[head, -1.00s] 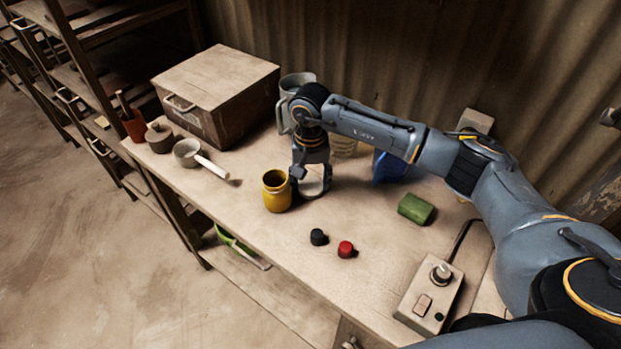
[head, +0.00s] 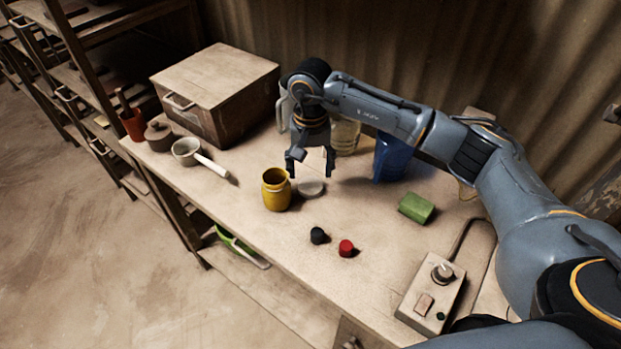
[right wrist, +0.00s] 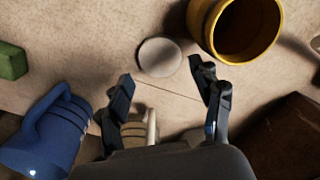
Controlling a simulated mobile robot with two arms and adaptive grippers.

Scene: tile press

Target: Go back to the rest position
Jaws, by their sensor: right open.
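My right gripper (head: 311,170) is open and empty above the bench, behind and to the right of the yellow jar (head: 276,190). Its two fingers also show spread in the right wrist view (right wrist: 168,95). A pale round disc (head: 311,188) lies flat on the bench just below the fingers, apart from them; it also shows in the right wrist view (right wrist: 159,57). The yellow jar stands upright with its mouth open, and in the right wrist view (right wrist: 213,22) it is beside the disc. My left gripper is not in view.
A blue jug (head: 392,158), a glass jar (head: 346,136) and a grey mug partly hidden by my arm stand behind. A green block (head: 416,208), black cap (head: 319,236), red cap (head: 346,248) and control box (head: 430,296) lie right. A wooden chest (head: 215,95) and ladle (head: 190,152) are left.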

